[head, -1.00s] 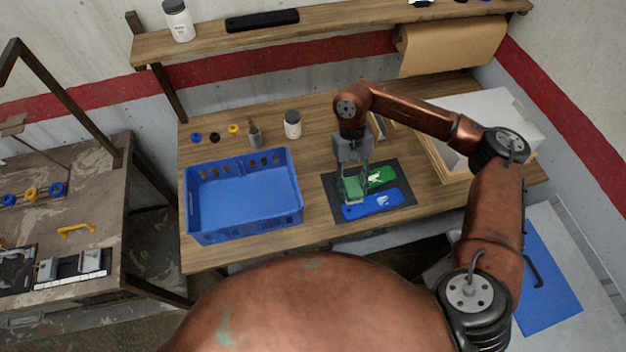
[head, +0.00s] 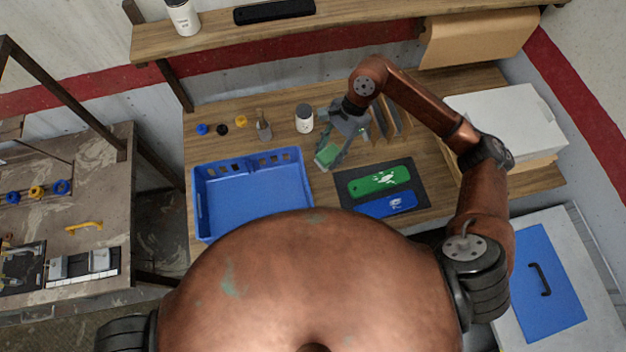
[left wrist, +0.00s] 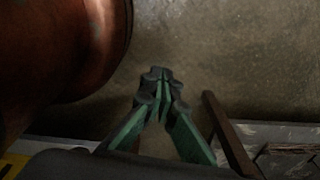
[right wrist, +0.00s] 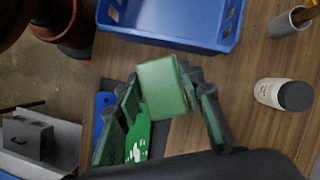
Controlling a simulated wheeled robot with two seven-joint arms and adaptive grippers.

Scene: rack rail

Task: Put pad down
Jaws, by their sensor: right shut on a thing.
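The pad is a small green block (right wrist: 162,88). It sits between the fingers of my right gripper (right wrist: 165,95), which is shut on it. In the head view the pad (head: 327,156) hangs at the tip of my right gripper (head: 332,152), between the blue crate and the dark mat. It appears held above the wooden table, but the exact gap cannot be told. My left gripper (left wrist: 160,78) shows only in its own wrist view, fingertips together and empty, over the floor.
The blue crate (head: 199,215) stands left of the pad. A dark mat (head: 420,183) bears a green piece (head: 379,181) and a blue piece (head: 386,205). A white bottle (head: 304,120) and a small brush cup (head: 264,132) stand behind. Bare table lies around the pad.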

